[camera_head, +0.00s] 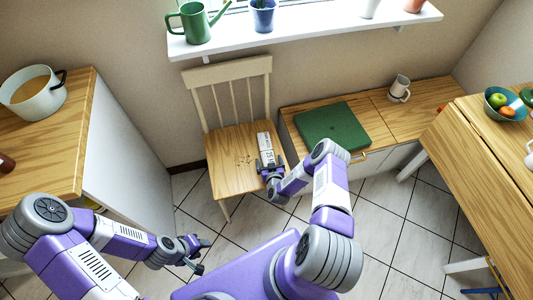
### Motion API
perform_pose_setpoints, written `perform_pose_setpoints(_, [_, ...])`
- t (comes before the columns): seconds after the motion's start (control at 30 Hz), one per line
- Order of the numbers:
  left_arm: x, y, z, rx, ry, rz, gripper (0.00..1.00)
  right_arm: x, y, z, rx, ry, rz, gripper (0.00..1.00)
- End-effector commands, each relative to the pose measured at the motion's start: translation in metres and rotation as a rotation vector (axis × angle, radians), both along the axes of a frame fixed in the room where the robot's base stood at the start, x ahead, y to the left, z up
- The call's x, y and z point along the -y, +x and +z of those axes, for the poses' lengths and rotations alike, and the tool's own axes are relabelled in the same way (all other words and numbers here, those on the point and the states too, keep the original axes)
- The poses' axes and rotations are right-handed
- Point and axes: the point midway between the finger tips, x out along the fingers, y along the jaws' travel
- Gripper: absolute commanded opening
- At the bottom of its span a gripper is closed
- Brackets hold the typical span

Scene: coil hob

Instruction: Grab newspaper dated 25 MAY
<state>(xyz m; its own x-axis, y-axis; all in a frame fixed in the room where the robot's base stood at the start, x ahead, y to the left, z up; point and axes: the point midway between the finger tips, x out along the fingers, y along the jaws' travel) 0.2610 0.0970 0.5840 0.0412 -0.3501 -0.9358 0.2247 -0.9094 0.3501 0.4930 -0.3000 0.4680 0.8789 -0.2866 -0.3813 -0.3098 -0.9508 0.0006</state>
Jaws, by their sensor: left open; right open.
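A white folded newspaper (265,143) with dark print lies on the wooden seat of a chair (224,170), near the seat's right edge. Its print is too small for me to read the date for sure. My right gripper (268,163) is open at the near end of the newspaper, its fingers to either side of that end. I cannot tell whether they touch it. The gripper hides the newspaper's near end. My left gripper (205,254) is open and empty, in front of the chair and to its left, above the tiled floor.
A bench (370,118) with a green cushion (333,126) and a mug (399,88) stands right of the chair. A wooden counter (75,125) with a pot (35,98) is at left, a table (470,150) at right. The windowsill (300,28) runs above.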

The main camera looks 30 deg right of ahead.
Motion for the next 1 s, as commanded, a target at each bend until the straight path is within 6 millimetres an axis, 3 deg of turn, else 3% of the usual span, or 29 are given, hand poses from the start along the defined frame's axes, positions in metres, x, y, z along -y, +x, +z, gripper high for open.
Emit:
perform_pose_setpoints(0.17, [0.000, 0.000, 0.001, 0.000, 0.000, 0.000, 0.43, 0.000, 0.000, 0.001, 0.000, 0.000, 0.000, 0.94])
perform_pose_setpoints(0.53, [0.000, 0.000, 0.001, 0.000, 0.000, 0.000, 0.43, 0.000, -0.001, 0.001, -0.001, 0.000, 0.000, 0.38])
perform_pose_setpoints(0.8, [0.000, 0.000, 0.003, 0.000, 0.000, 0.000, 0.43, 0.000, 0.000, 0.004, 0.000, 0.000, 0.000, 0.36])
perform_pose_setpoints(1.0, [0.000, 0.000, 0.019, 0.000, 0.000, 0.000, 0.43, 0.000, 0.000, 0.038, 0.002, -0.001, 0.001, 0.36])
